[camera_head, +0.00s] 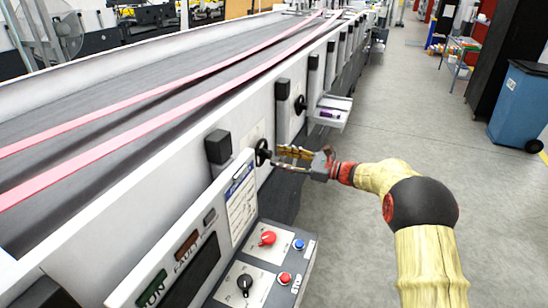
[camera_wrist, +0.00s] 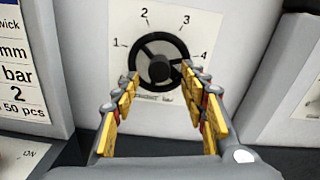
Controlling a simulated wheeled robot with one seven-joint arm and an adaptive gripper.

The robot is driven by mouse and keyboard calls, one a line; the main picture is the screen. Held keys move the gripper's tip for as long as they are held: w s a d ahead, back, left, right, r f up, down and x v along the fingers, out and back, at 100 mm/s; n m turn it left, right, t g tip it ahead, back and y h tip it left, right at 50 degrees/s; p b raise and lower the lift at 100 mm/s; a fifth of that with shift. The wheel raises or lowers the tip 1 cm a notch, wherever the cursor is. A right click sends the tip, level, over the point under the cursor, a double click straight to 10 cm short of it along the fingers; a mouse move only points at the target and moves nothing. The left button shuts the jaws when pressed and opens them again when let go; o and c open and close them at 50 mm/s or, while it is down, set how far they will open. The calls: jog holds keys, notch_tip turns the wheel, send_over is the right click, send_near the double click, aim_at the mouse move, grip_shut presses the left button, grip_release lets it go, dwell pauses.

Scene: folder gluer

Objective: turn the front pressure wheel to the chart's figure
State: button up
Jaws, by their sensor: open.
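The front pressure wheel (camera_wrist: 160,68) is a black spoked handwheel on a pale dial plate marked 1, 2, 3 and 4 in the wrist view. In the head view the wheel (camera_head: 262,152) shows edge-on at the machine's side. My gripper (camera_wrist: 166,88) is open, its yellow-padded fingers on either side of the wheel's lower part; I cannot tell whether they touch it. In the head view my gripper (camera_head: 277,154) is right at the wheel. The chart (camera_wrist: 22,70) at the left shows "bar" with 2 below it, partly cut off. A pointer on the wheel is not clear.
A control panel (camera_head: 262,270) with red, blue and black knobs and buttons is below the chart (camera_head: 241,205). A second black handwheel (camera_head: 300,104) and a small tray (camera_head: 331,112) are farther along the machine. The floor (camera_head: 400,110) to the right is clear; a blue bin (camera_head: 520,105) stands beyond.

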aim_at(271, 155)
jog(key=shift+x, duration=1.7)
jog(key=shift+c, duration=0.5)
grip_shut()
